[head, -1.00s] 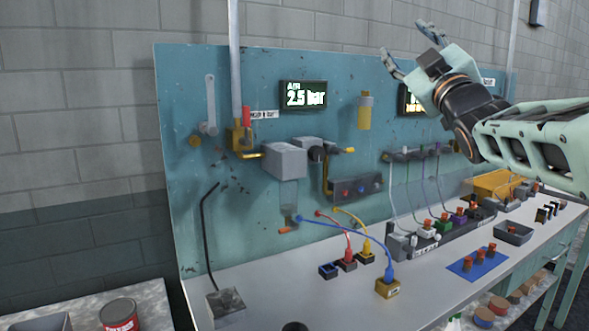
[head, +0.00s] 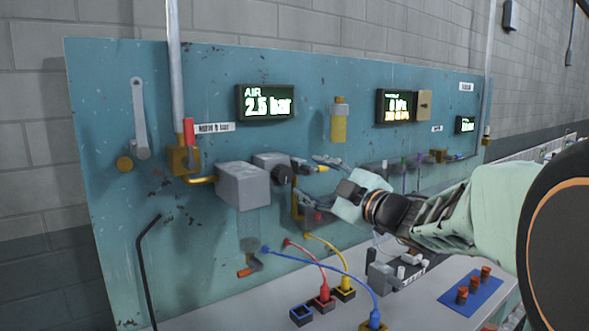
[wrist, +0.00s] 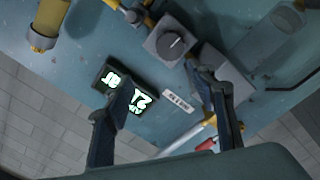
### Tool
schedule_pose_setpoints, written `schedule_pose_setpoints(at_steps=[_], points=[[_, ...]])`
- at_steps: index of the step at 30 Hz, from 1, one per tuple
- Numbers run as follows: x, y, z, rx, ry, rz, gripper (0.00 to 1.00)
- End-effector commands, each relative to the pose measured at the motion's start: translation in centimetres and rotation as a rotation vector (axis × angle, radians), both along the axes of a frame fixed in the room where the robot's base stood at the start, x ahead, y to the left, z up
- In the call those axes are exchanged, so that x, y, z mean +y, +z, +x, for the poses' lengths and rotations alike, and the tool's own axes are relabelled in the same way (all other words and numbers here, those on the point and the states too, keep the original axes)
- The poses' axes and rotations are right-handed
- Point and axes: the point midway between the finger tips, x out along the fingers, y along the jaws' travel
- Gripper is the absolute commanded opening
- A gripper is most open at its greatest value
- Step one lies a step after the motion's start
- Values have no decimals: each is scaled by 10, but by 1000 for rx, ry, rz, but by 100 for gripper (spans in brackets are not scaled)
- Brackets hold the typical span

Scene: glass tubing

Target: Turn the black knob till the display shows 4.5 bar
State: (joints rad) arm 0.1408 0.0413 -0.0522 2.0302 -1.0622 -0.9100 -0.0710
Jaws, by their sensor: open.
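The black knob (head: 282,174) sits on the front of a grey regulator block (head: 268,160) on the teal panel. It also shows in the wrist view (wrist: 172,44), facing the camera with a pointer line. The air display (head: 265,102) reads 2.5 bar. In the wrist view the display (wrist: 112,78) is upside down and partly covered by a finger. My gripper (head: 310,181) is open and empty, just right of the knob in the head view, its fingers pointing toward it. In the wrist view my gripper (wrist: 165,84) has its fingers apart, with the knob beyond the fingertips.
A larger grey box (head: 243,187) stands left of the knob. A yellow cylinder (head: 339,120) hangs above my gripper. A red-handled valve (head: 189,132) is on the pipe at left. Blue, red and yellow cables hang below the knob. The panel between display and knob is clear.

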Motion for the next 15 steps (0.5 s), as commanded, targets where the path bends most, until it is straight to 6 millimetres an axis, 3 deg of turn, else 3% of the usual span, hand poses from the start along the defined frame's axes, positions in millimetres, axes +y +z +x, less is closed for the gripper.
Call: schedule_pose_setpoints(at_steps=[3,7,15], points=[[7,-17,-4,37,19,-4,51],[13,-23,1,48,27,-7,51],[40,-22,39,47,28,-6,51]])
